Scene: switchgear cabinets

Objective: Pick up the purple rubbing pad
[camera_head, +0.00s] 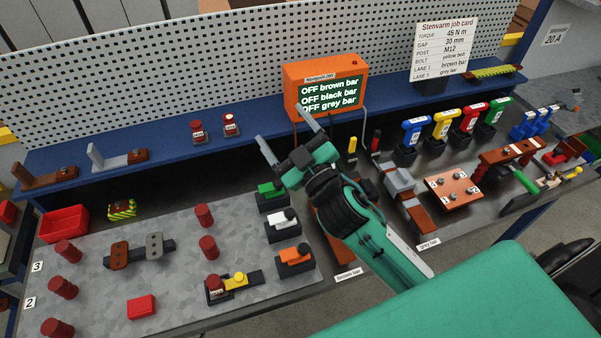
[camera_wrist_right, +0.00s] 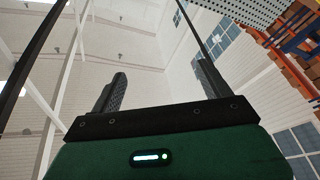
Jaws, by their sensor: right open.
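I cannot make out a purple rubbing pad in either view. My right gripper (camera_head: 281,124) is open and points up and away, in front of the orange display box (camera_head: 326,84). Nothing shows between its fingers. My right arm hides part of the bench. My left gripper is not in view.
Handled tools in blue (camera_head: 415,127), yellow, red and green stand in holders at the right. A copper plate (camera_head: 452,189) with bolts lies before them. Dark red posts (camera_head: 207,246) stand on the grey mat (camera_head: 180,284). A red tray (camera_head: 64,224) sits at the left.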

